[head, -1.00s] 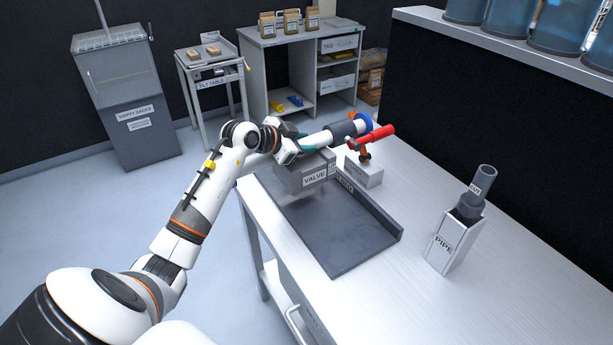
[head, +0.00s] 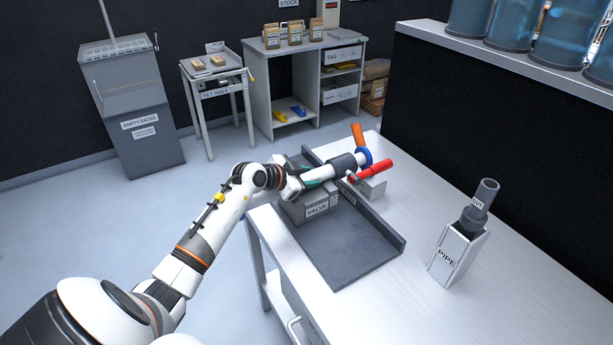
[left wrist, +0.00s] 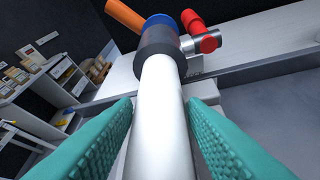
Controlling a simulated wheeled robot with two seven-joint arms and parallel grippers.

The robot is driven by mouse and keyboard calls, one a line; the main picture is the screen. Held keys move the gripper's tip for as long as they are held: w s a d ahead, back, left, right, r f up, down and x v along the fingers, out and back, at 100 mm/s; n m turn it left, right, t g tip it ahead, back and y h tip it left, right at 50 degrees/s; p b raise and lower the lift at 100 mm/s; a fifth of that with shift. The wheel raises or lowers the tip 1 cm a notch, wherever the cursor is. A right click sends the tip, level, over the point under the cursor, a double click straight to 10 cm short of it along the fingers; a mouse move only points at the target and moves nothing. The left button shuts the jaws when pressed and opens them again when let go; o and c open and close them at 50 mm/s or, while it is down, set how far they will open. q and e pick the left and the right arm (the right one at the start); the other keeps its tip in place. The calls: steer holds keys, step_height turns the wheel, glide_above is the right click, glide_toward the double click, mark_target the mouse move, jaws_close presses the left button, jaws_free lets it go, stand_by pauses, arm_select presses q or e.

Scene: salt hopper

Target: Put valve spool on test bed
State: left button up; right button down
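My right gripper is out of view.
A small pale block (head: 372,188) sits beside the bed's raised far edge, partly behind the red handle. A white PIPE holder (head: 458,252) with a grey tube stands on the right of the bench. The bed's near half is clear. A shelf (head: 300,75) stands behind.

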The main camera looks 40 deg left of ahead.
arm_select(q)
steer(key=o, duration=0.3)
steer(key=shift+r, duration=0.1)
steer(key=b+v, duration=0.1)
steer(key=v, duration=1.1)
steer(key=shift+r, duration=0.1)
